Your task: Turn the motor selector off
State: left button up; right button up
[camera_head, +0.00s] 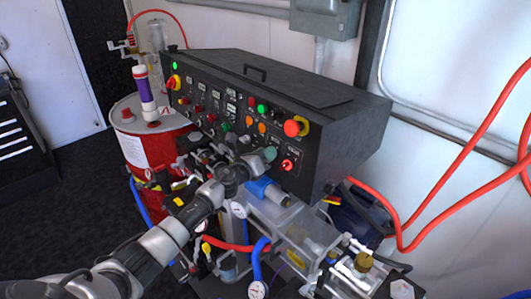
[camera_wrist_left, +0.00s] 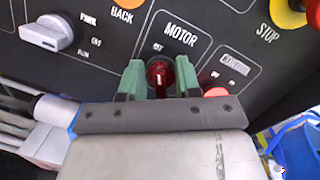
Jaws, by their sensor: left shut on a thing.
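The motor selector (camera_wrist_left: 160,75) is a dark red knob under the MOTOR label (camera_wrist_left: 180,35) on the black control panel (camera_head: 338,141). A pale line on the knob points roughly upward in the left wrist view. My left gripper (camera_wrist_left: 159,80) has its two green fingers on either side of this knob, shut on it. In the head view my left gripper (camera_head: 270,154) is at the panel's lower right front, and it hides the motor selector there. My right gripper is not in view.
The red CONTROL selector (camera_head: 287,165) is just right of my left gripper. A red emergency stop (camera_head: 293,128) with a yellow collar is above it. A white-handled selector (camera_wrist_left: 47,34) is to the left. Clear tanks (camera_head: 275,214) and hoses lie below the panel.

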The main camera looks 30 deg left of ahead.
pick_arm(q)
jog(key=o, duration=0.5)
jog(key=shift+o, duration=0.2)
jog(key=b+v, duration=0.1)
jog(key=v, duration=0.9)
jog(key=shift+s, duration=0.35)
jog(key=shift+a, duration=0.15)
